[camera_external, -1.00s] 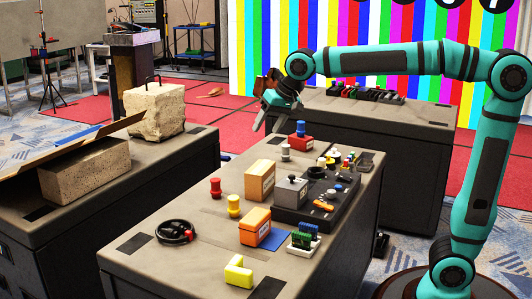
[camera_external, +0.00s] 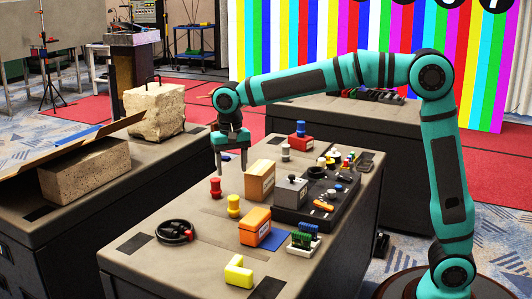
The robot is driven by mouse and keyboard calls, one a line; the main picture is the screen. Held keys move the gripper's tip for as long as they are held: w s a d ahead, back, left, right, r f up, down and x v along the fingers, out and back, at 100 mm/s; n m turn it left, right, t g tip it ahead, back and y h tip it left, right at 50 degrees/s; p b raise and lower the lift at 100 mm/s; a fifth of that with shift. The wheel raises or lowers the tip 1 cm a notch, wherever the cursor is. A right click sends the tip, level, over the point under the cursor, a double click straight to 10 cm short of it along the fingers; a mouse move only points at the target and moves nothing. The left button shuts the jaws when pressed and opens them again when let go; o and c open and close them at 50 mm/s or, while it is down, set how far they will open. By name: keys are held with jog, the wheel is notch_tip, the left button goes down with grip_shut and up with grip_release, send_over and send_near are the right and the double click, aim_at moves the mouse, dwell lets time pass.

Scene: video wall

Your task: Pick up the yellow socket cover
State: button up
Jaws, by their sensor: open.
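A yellow spool-shaped piece (camera_external: 234,206) stands upright on the near table, just right of a similar red one (camera_external: 215,187). A yellow angular block (camera_external: 238,271) lies near the front edge of the same table. I cannot tell for sure which yellow piece is the socket cover; the spool shape looks likelier. My gripper (camera_external: 231,168) is open and empty, with its fingers pointing down. It hangs above the far left part of the table, higher in the picture than the red and yellow spools and apart from both.
An orange box (camera_external: 255,226), a tan box (camera_external: 260,181) and a black tray (camera_external: 290,211) with small parts stand right of the spools. A coiled black cable (camera_external: 175,232) lies to the left. The table between cable and yellow block is clear.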

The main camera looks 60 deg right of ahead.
aim_at(234, 207)
notch_tip(234, 207, down, 15)
jog(key=shift+s+r, duration=0.15)
jog(key=c, duration=1)
